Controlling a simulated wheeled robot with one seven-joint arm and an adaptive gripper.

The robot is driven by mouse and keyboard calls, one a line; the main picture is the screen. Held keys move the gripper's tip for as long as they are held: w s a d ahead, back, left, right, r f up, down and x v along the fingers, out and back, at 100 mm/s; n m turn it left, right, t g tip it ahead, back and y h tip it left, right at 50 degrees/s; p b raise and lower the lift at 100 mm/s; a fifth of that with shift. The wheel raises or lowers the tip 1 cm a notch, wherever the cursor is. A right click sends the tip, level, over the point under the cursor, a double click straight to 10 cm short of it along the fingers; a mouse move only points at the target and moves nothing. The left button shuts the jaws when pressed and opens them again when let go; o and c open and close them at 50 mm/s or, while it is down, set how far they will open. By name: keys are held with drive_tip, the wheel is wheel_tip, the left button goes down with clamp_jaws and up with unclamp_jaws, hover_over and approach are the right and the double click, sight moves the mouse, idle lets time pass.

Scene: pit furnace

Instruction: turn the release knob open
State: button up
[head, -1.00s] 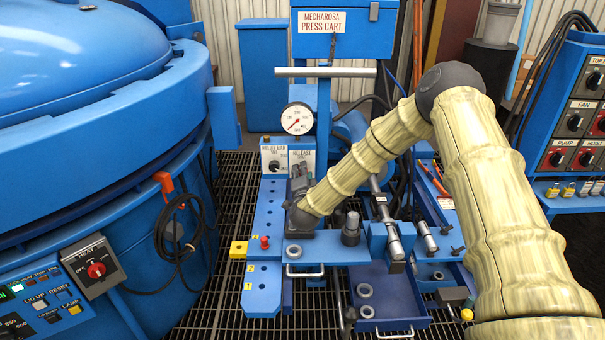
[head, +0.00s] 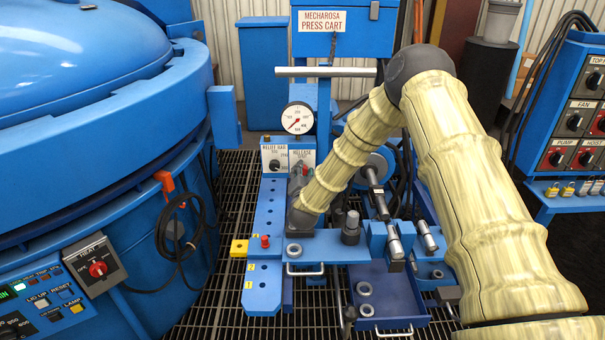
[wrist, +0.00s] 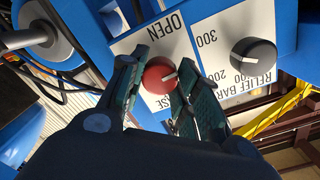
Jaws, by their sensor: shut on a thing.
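The black relief knob (wrist: 253,61) sits close beside the red one. A pressure gauge (head: 297,118) is above the panel. A horizontal bar handle (head: 326,72) crosses above it. The blue furnace (head: 95,130) fills the left. A blue tray (head: 385,296) holds rings.

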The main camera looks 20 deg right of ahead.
drive_tip(key=shift+s+a+f, duration=0.1)
drive_tip(key=shift+f, duration=0.1)
drive_tip(key=o, duration=1)
drive_tip(key=shift+o, duration=0.3)
drive_tip(key=shift+r, duration=0.1)
drive_tip(key=v, duration=1.2)
